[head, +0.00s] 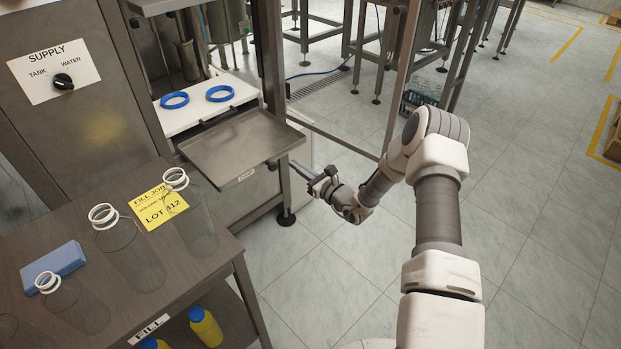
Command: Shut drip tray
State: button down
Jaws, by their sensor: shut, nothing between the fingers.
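The drip tray (240,150) is a shallow grey metal tray. It sticks out from the front of the filling machine, below a white shelf, with a small label on its front lip. The fingers look shut and hold nothing. I cannot tell from this view whether the fingertips touch the tray or stay apart from it.
The white shelf (205,103) holds two blue rings (220,93). A brown cart (75,240) at the lower left carries clear bottles, a blue block (53,260) and a yellow lot card (158,206). A supply panel (54,71) stands behind it.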

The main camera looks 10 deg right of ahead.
aim_at(281, 154)
jog(key=shift+b+x, duration=0.45)
jog(key=shift+x, duration=1.9)
jog(key=shift+w+a, duration=0.1)
